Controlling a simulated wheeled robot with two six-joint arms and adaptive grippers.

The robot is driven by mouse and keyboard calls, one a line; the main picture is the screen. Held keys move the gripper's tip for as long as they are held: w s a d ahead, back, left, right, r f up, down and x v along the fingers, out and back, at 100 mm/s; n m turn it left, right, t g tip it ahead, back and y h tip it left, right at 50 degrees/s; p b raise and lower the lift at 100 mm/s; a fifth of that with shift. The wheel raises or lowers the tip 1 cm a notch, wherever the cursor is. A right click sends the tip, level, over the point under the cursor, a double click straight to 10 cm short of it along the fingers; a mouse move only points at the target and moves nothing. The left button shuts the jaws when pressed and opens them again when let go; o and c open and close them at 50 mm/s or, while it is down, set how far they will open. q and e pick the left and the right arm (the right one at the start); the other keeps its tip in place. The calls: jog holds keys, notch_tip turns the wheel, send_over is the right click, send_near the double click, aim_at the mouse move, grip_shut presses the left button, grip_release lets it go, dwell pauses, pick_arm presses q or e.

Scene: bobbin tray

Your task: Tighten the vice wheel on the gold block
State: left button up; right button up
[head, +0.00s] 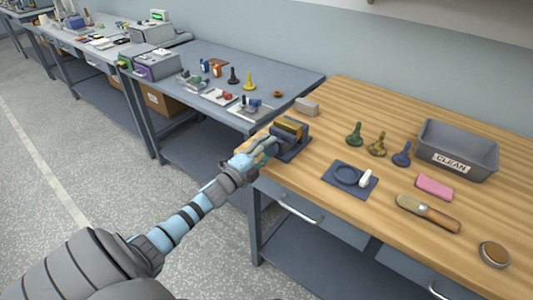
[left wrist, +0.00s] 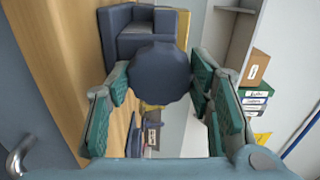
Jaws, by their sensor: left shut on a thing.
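The dark blue vice (head: 296,152) stands at the left end of the wooden bench, with the gold block (head: 289,128) between its jaws. My left gripper (head: 266,147) is at the near left side of the vice and hides its wheel in the head view. In the left wrist view, the dark round vice wheel (left wrist: 158,75) sits between the teal finger pads, and the gripper (left wrist: 158,88) is shut on it. The vice body (left wrist: 130,25) shows behind the wheel, with a strip of the gold block (left wrist: 183,27) beside it. My right gripper is in neither view.
A grey block (head: 307,107) lies behind the vice. To the right are a blue pad with a ring (head: 346,177), several chess-like pieces, a grey CLEAN bin (head: 457,150), a pink block (head: 434,187) and a brush (head: 428,212). A grey table (head: 290,84) adjoins at the back left.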

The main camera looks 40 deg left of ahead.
pick_arm(q)
jog(key=shift+f+m+b, duration=0.15)
jog(key=shift+m+b, duration=0.5)
jog(key=shift+m, duration=0.95)
jog(key=o, duration=1.2)
jog(key=shift+c, duration=0.2)
